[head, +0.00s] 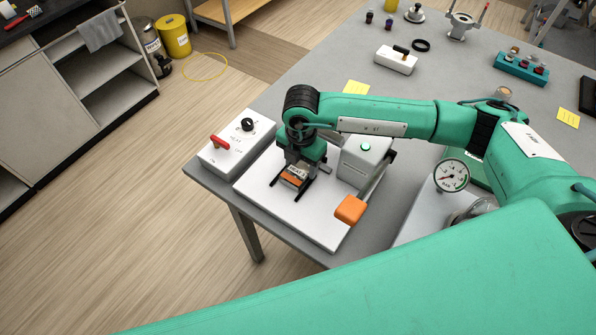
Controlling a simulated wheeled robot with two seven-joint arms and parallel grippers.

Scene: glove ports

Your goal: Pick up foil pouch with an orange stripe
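The foil pouch with an orange stripe (293,176) is small and partly hidden under my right gripper in the head view. It appears to lie on the white base plate (325,228) of a device. My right gripper (288,189) points down over it. Its two dark fingers stand apart, one on each side of the pouch, with no clear contact seen. My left gripper is outside the view.
On the same plate stand a grey block (364,163) with a green button and an orange-ended lever (350,210). A white switch box (236,144) is left of the plate. A pressure gauge (451,176) is to the right. The far table holds several small items.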

